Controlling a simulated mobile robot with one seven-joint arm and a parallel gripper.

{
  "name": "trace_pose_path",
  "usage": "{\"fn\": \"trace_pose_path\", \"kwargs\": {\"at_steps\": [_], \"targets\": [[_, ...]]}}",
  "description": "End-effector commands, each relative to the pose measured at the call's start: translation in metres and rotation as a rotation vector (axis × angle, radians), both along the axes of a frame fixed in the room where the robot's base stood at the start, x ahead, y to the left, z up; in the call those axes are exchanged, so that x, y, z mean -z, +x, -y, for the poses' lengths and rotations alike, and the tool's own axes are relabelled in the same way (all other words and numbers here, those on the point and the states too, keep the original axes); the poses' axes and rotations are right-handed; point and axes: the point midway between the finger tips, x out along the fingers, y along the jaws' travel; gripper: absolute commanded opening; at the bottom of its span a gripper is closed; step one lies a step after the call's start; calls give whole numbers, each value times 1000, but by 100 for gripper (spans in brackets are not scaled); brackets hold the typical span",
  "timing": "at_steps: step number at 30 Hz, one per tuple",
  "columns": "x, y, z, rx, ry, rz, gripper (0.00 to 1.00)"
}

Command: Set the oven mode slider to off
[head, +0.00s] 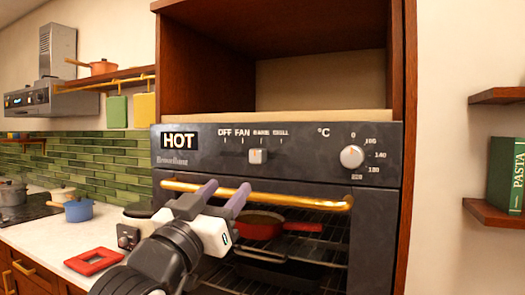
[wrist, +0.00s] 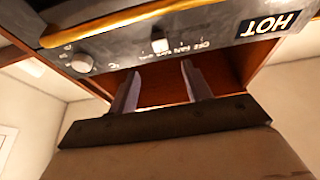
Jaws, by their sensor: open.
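The oven mode slider (head: 257,156) is a small pale knob on the dark control panel (head: 310,158), below the labels OFF, FAN, BAKE and GRILL. It sits at about BAKE, to the right of OFF. The wrist view shows the panel upside down, with the slider (wrist: 160,45) seen just beyond the fingers, between them in the picture. My gripper (head: 229,185) is open and empty, with two purple-grey fingers. In the head view it is below and left of the slider, in front of the oven door, apart from the slider. The wrist view also shows my gripper (wrist: 160,68).
A brass handle bar (head: 255,193) crosses the oven door below the panel, close to my fingers. A round temperature knob (head: 352,156) is to the right. A red pan (head: 262,225) is inside the oven. A counter with a red trivet (head: 94,261) lies left.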

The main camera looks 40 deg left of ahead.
Motion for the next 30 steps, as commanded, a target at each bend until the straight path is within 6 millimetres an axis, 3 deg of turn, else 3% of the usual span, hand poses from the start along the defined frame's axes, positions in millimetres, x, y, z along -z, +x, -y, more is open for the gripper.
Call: {"fn": "trace_pose_path", "kwargs": {"at_steps": [15,21,30], "targets": [[-43,92,-21,0,2,0,49],[-47,107,-25,0,1,2,49],[-47,109,-26,-1,3,3,49]]}}
